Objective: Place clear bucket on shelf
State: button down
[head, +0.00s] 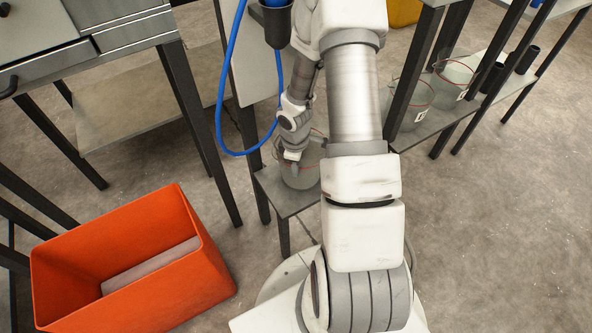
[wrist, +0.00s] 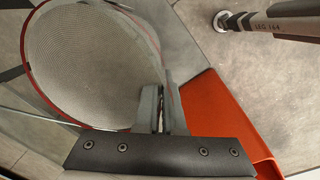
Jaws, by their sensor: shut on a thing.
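The clear bucket (head: 302,178) with a thin red rim is in the middle of the head view, partly behind my arm. It lies over a grey low shelf (head: 272,187); I cannot tell whether it touches it. My gripper (head: 292,156) is at the bucket's rim. In the wrist view the bucket (wrist: 85,60) fills the upper left, its round red rim and grey inside showing. My gripper's fingers (wrist: 160,108) are shut on the right side of its rim.
An orange crate (head: 215,270) stands on the floor at lower left. Two more clear buckets (head: 411,110) (head: 455,80) stand on a lower shelf (head: 430,123) at the right, near dark cups (head: 527,60). A blue hose (head: 224,100) hangs beside my arm. Dark table legs (head: 200,130) are close by.

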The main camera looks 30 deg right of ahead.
jog(key=shift+f, duration=0.15)
jog(key=c, duration=1)
grip_release()
jog(key=r+p, duration=0.2)
jog(key=r, duration=0.2)
jog(key=r+p, duration=0.1)
jog(key=r, duration=0.2)
jog(key=shift+s+a+r+p, duration=0.15)
jog(key=shift+s+r+p, duration=0.05)
jog(key=shift+r+p, duration=0.2)
